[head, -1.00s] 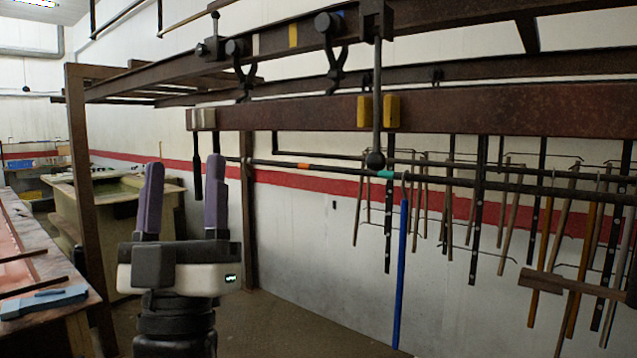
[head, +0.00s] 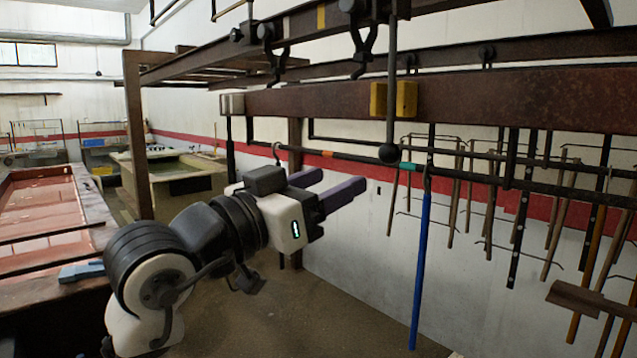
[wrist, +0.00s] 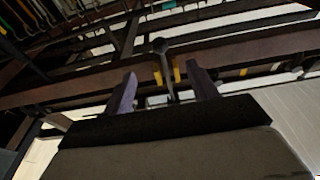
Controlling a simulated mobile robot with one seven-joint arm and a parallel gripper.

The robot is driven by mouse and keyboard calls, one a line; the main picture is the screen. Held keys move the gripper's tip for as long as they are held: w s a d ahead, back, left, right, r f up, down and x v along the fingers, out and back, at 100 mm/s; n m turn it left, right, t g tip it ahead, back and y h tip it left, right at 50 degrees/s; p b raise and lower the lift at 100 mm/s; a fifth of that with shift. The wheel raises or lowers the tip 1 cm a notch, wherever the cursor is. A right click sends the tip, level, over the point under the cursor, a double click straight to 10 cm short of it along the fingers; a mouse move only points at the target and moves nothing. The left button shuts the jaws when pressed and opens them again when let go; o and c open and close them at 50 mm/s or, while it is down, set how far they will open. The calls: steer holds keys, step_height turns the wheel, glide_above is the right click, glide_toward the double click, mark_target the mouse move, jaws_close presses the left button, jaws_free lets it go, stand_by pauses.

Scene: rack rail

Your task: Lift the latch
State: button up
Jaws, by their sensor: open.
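A dark lever with a ball end (head: 390,152), which looks like the latch, hangs down past the yellow blocks (head: 378,98) on the rusty beam. In the wrist view the lever's ball (wrist: 160,46) and the yellow blocks (wrist: 177,71) appear between and beyond my fingers. My gripper (head: 342,179) is open and empty, with two purple fingers pointing right in the head view. It is left of the ball and a little lower in the picture, apart from it. The fingers also show in the wrist view (wrist: 161,72).
A thin dark rail (head: 350,157) with orange and teal bands runs below the beam (head: 500,98). A blue pole (head: 421,265) hangs from it near the ball. Several bars and tools hang at the right. A basin table (head: 45,205) stands left; floor is clear near the wall.

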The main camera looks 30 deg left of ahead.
mark_target(382, 157)
steer(key=p+x, duration=0.3)
steer(key=x, duration=1)
steer(key=shift+w+r, duration=0.1)
steer(key=shift+c, duration=0.2)
steer(key=c, duration=0.8)
steer(key=shift+c, duration=0.2)
